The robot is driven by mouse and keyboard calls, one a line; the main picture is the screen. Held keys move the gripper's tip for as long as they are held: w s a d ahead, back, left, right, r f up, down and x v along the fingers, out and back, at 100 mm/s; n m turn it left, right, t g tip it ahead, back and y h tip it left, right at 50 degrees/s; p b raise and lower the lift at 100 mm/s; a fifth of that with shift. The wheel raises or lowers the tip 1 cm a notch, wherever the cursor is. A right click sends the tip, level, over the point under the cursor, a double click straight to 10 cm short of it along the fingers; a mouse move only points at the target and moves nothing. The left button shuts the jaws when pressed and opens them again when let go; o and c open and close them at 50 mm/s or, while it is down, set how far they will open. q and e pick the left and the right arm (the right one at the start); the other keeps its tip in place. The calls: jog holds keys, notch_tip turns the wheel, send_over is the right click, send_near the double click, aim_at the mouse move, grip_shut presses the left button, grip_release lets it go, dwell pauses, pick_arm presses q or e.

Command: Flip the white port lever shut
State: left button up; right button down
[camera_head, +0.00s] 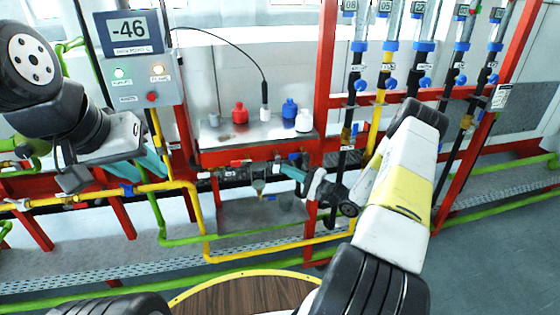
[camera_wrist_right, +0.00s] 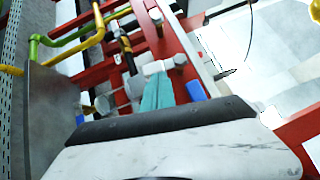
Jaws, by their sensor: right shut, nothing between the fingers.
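A valve manifold (camera_head: 232,177) runs under the red-framed shelf, with a red handle (camera_head: 240,162) and a blue handle (camera_head: 295,157). My right gripper (camera_head: 284,171) is shut and empty, its teal fingers pointing left at the manifold's right part. In the right wrist view the shut fingers (camera_wrist_right: 158,90) are close to a white part (camera_wrist_right: 156,67), which may be the white port lever. I cannot tell whether they touch, or how the lever stands. My left gripper (camera_head: 152,165) is left of the manifold, near the yellow pipe; its finger opening is unclear.
A steel shelf (camera_head: 225,130) above the manifold holds red, blue and white-capped bottles. A display box (camera_head: 135,55) reads -46. Yellow pipes (camera_head: 205,225) and red posts (camera_head: 325,70) surround the work area. A steel plate (camera_head: 235,215) lies below the manifold.

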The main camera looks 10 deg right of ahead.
jog(key=a+m+t+h, duration=0.2)
jog(key=a+m+t, duration=0.5)
jog(key=m, duration=0.5)
jog(key=shift+m+t, duration=0.4)
jog(key=shift+t, duration=0.8)
jog(key=shift+s+r, duration=0.1)
jog(key=shift+r, duration=0.15)
jog(key=shift+f, duration=0.1)
jog(key=s+f, duration=0.7)
jog(key=f, duration=0.4)
jog(key=shift+d, duration=0.1)
